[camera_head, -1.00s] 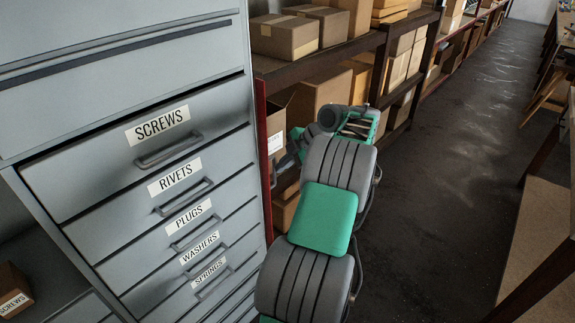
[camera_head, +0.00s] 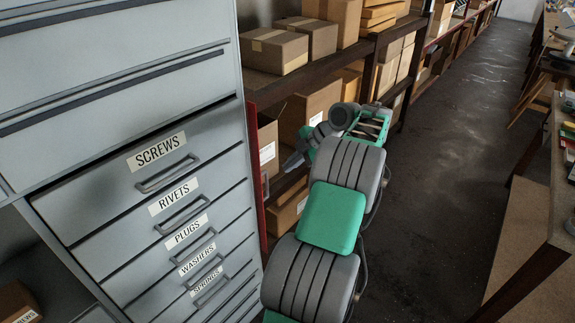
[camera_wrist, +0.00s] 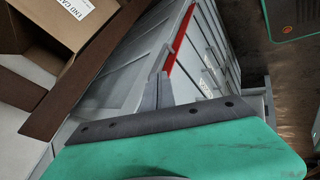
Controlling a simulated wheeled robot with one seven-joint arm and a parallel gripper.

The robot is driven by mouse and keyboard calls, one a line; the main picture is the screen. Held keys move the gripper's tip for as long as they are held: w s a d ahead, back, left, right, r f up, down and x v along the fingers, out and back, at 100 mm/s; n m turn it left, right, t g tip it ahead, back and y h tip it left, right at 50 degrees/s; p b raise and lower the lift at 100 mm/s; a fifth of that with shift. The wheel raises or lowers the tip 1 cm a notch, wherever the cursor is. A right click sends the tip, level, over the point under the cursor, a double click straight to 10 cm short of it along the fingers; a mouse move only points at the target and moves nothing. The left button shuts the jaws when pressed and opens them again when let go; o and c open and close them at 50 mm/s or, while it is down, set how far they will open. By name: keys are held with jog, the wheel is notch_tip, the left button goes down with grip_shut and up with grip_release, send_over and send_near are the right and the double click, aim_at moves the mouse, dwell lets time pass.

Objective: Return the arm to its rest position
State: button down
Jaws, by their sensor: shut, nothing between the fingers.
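My arm, with its green and grey links, reaches forward beside the grey drawer cabinet (camera_head: 110,235). My gripper (camera_head: 290,163) is at the arm's far end, partly hidden by the wrist, in front of the shelf. In the wrist view my gripper (camera_wrist: 158,88) shows two grey fingers close together, with nothing held between them. Beyond the fingers, the cabinet (camera_wrist: 208,55) with its red-edged side shows at a slant. The screws drawer (camera_head: 100,200) seems to stand out a little from the cabinet front.
A shelf (camera_head: 345,48) with several cardboard boxes runs behind the arm. An open cardboard box (camera_wrist: 30,60) is close by at left in the wrist view. A workbench (camera_head: 562,205) stands at right. The aisle floor (camera_head: 440,160) between is clear.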

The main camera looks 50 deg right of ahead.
jog(key=shift+s+r, duration=0.3)
jog(key=shift+r, duration=0.15)
jog(key=shift+s+d, duration=0.1)
jog(key=shift+d, duration=0.05)
